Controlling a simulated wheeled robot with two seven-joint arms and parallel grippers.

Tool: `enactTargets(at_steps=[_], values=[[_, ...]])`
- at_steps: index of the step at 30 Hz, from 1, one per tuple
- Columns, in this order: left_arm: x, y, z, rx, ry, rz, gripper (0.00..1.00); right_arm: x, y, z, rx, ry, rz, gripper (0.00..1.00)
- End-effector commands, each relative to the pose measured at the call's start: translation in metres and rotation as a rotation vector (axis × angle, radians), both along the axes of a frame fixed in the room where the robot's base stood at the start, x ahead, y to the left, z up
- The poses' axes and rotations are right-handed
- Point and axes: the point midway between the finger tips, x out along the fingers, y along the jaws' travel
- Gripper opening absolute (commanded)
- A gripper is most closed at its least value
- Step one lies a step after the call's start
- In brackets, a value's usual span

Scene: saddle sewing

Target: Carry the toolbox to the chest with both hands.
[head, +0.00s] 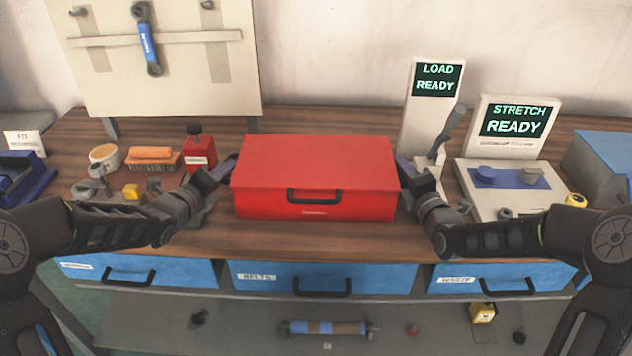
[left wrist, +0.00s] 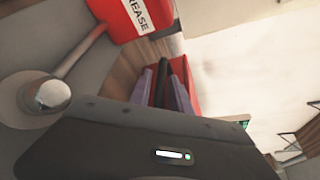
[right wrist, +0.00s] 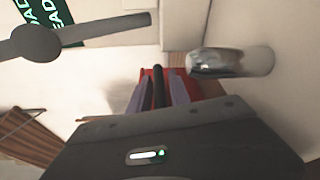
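The red toolbox (head: 314,177) sits on the wooden bench top, with a dark front handle facing me. My left gripper (head: 226,170) is at its left end and my right gripper (head: 403,170) at its right end. In the left wrist view the purple fingers (left wrist: 163,90) stand either side of a black side handle (left wrist: 163,73), with red toolbox behind. In the right wrist view the fingers (right wrist: 157,92) likewise straddle a black side handle (right wrist: 158,75). Small gaps seem to show beside each handle, so both look open around them. The fingertips are partly hidden.
A red grease can (head: 199,150), a brush (head: 153,157) and small tools stand left of the toolbox. The load display with its lever (head: 418,110) and the stretch machine (head: 510,180) stand close on the right. Blue drawers (head: 330,277) line the bench front.

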Motion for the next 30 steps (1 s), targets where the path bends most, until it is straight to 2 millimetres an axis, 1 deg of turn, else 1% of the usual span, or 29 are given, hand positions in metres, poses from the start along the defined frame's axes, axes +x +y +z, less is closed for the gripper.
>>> enactTargets(at_steps=[3,4,12,30], values=[[-0.0001,-0.0001,0.0002,0.0,0.0,0.0,0.23,-0.0002,0.0001,0.0,0.0,0.0,0.0,0.23],[-0.0001,-0.0001,0.0002,0.0,0.0,0.0,0.22,-0.0002,0.0001,0.0,0.0,0.0,0.0,0.22],[-0.0002,0.0001,0.0002,0.0,0.0,0.0,0.0,-0.0005,-0.0002,-0.0003,0.0,0.0,0.0,0.0],[-0.0002,0.0006,-0.0002,0.001,-0.001,0.001,0.0,-0.0007,-0.0004,-0.001,-0.001,0.001,0.0,0.0]])
